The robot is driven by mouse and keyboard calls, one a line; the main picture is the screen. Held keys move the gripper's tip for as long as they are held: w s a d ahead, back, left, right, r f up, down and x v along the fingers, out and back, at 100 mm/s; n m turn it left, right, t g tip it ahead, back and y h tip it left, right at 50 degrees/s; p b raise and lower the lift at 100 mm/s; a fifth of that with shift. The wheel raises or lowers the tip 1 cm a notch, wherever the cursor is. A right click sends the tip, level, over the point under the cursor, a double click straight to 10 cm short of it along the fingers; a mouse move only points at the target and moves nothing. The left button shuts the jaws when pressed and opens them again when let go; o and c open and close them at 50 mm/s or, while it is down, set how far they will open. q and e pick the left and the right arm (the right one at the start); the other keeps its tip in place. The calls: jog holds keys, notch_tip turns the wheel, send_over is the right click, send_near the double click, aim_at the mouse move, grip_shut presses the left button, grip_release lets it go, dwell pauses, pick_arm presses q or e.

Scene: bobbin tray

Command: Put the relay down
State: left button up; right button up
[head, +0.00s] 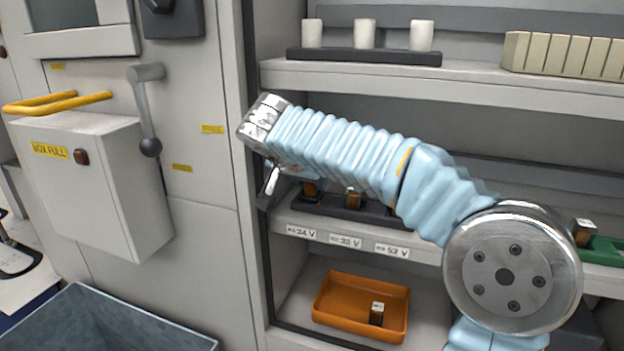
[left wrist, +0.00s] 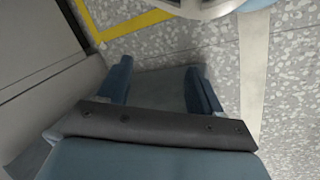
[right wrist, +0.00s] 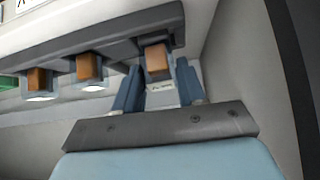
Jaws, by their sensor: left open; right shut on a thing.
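My right gripper (right wrist: 157,80) is shut on a relay (right wrist: 155,58), a small orange-brown block, at the end of the dark rail (right wrist: 118,50). The relay is at the rail; I cannot tell whether it is fully seated. Two more relays (right wrist: 90,67) (right wrist: 37,79) stand in the rail beside it. In the head view the rail (head: 338,209) is on the middle shelf, above voltage labels (head: 345,242); my right arm hides part of it and most of the gripper. My left gripper (left wrist: 160,78) is open and empty above the speckled floor.
An orange tray (head: 330,312) with one relay (head: 376,313) stands on the lower shelf. A green tray (head: 606,252) with a relay (head: 584,232) is at the right. White cylinders (head: 364,33) stand on the top shelf. A grey box (head: 90,185) and a blue-grey bin (head: 110,325) are at the left.

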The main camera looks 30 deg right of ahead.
jog(key=shift+w+d+r+g+y+p, duration=0.35)
jog(key=shift+d+r+g+y+p, duration=0.3)
jog(key=shift+g+y+p, duration=0.2)
jog(key=shift+a+f+b, duration=0.15)
jog(key=shift+f+b, duration=0.2)
jog(key=shift+f, duration=0.55)
pick_arm(q)
jog(key=shift+s+d+r, duration=0.1)
jog(key=shift+d+r, duration=0.1)
jog(key=shift+r, duration=0.4)
jog(key=shift+s+d+r, duration=0.1)
jog(key=shift+d+r, duration=0.05)
jog(key=shift+r, duration=0.4)
pick_arm(e)
jog(key=shift+f, duration=0.2)
jog(key=shift+f, duration=0.15)
jog(key=o, duration=1.1)
pick_arm(q)
jog(key=shift+w+f, duration=0.1)
